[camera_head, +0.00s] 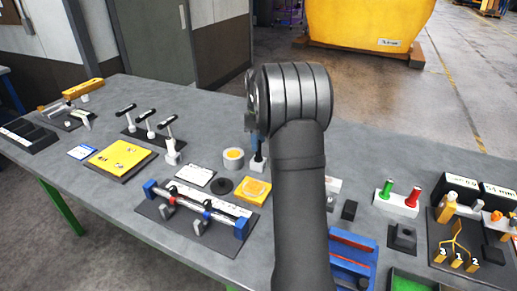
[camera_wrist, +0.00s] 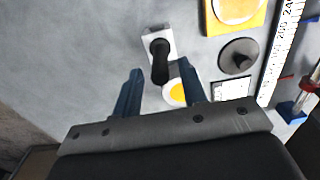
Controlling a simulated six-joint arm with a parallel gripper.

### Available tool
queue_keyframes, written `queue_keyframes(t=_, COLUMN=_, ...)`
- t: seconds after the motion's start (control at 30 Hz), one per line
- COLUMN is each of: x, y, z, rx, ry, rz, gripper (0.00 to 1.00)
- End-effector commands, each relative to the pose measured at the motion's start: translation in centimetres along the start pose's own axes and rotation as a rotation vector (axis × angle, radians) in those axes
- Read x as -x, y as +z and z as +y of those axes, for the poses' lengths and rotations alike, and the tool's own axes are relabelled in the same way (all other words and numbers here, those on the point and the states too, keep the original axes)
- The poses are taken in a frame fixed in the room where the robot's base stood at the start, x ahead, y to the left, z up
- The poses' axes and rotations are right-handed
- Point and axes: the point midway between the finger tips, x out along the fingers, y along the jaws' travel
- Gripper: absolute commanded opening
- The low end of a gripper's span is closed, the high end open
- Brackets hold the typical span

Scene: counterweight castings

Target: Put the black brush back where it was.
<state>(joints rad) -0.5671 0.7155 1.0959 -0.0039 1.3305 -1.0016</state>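In the wrist view, a black, handle-like thing (camera_wrist: 160,62), which I take to be the black brush, stands over a small white block (camera_wrist: 152,35). In the head view a dark piece (camera_head: 258,164) below my gripper, partly hidden by my arm, may be the same thing. My gripper (camera_wrist: 161,68) is open. Its blue fingers are wide apart, with the black thing between and just beyond the tips, with a visible gap on each side. Nothing is held. In the head view my gripper is mostly hidden behind my wrist.
A white roll with a yellow centre (camera_head: 233,158) stands close by; it also shows between the fingers in the wrist view (camera_wrist: 175,92). A black disc (camera_head: 223,186), a yellow plate (camera_head: 262,184) and a white card (camera_head: 194,175) lie near. A blue-ended rod fixture (camera_head: 200,206) is in front.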

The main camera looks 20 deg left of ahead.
Motion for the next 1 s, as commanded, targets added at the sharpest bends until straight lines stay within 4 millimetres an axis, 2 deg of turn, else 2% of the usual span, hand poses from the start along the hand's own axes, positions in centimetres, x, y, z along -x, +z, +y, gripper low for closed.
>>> queue_keyframes(t=0.03, x=1.3, y=-0.1, z=0.1, rx=0.0, ry=0.004, rz=0.003, gripper=0.39)
queue_keyframes(t=0.2, x=4.8, y=0.0, z=0.0, rx=0.0, ry=0.001, rz=0.002, gripper=0.39)
queue_keyframes(t=0.4, x=7.5, y=0.0, z=0.0, rx=0.001, ry=0.0, rz=0.001, gripper=0.39)
queue_keyframes(t=0.8, x=8.1, y=0.0, z=0.0, rx=0.0, ry=-0.002, rz=0.0, gripper=0.39)
queue_keyframes(t=1.0, x=7.2, y=0.0, z=0.0, rx=0.0, ry=-0.003, rz=-0.001, gripper=0.39)
